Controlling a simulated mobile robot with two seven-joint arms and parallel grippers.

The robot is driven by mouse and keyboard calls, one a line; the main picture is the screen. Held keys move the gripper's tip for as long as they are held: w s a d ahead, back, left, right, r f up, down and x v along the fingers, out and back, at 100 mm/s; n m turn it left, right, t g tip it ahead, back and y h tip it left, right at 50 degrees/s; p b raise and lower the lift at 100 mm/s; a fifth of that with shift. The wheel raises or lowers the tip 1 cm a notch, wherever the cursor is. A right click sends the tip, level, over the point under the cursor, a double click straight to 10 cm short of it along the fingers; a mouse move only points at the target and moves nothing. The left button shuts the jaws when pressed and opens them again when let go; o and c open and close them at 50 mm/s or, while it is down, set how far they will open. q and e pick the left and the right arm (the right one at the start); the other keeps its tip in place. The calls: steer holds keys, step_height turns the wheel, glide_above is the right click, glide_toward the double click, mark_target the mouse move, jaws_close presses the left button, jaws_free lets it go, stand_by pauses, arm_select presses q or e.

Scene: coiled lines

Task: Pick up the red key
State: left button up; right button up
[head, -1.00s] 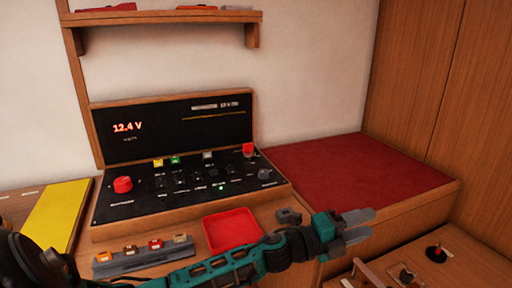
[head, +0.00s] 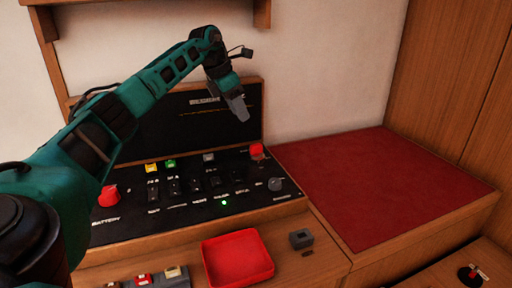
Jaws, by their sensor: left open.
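A small red key-like block (head: 256,150) stands at the back right corner of the black control panel (head: 160,222). Another small red piece (head: 143,280) sits in the rack at the bottom edge, partly cut off. I cannot tell for certain which is the red key. My left gripper (head: 240,108) is open and empty, its fingers pointing down in front of the upright display, above and left of the red block and apart from it. My right gripper is not in view.
Yellow (head: 151,168), green (head: 170,163) and grey (head: 208,157) pieces line the panel's back edge. A red knob (head: 108,195) sits at its left. A red cushion (head: 380,185) is clear.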

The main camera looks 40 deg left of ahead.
arm_select(q)
glide_above(255, 145)
steer(key=s, duration=0.2)
step_height(255, 145, down, 6)
steer(key=x, duration=0.4)
steer(key=a+x, duration=0.1)
steer(key=shift+f, duration=0.5)
jaws_close()
